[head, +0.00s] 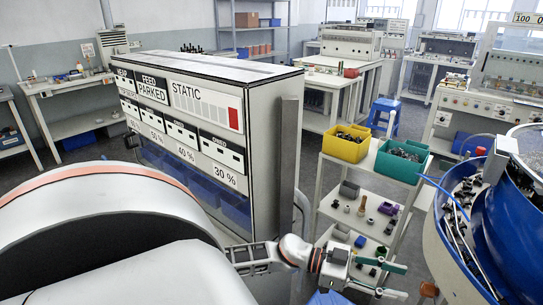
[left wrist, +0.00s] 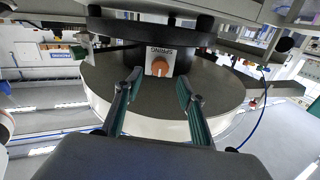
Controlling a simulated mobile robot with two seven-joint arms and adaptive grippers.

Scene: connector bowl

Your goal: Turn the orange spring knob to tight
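The orange spring knob (left wrist: 157,68) sits on a white plate marked SPRING, which appears upside down in the left wrist view. The plate is on a dark drum above a round grey base (left wrist: 225,90). My left gripper (left wrist: 159,77) is open, its two green-padded fingers pointing toward the knob with one on each side in the picture. Nothing is between the fingers, and they look apart from the knob. In the head view my left gripper (head: 403,281) is beside the blue bowl feeder (head: 490,215). A small orange spot (head: 429,289) at the feeder's edge may be the knob. My right gripper is not in view.
A trolley (head: 325,195) with a yellow bin (head: 346,146), a green bin (head: 402,163) and loose parts stands behind my left gripper. A large display cabinet (head: 190,115) stands at left. A blue cable (left wrist: 257,115) hangs at right in the wrist view.

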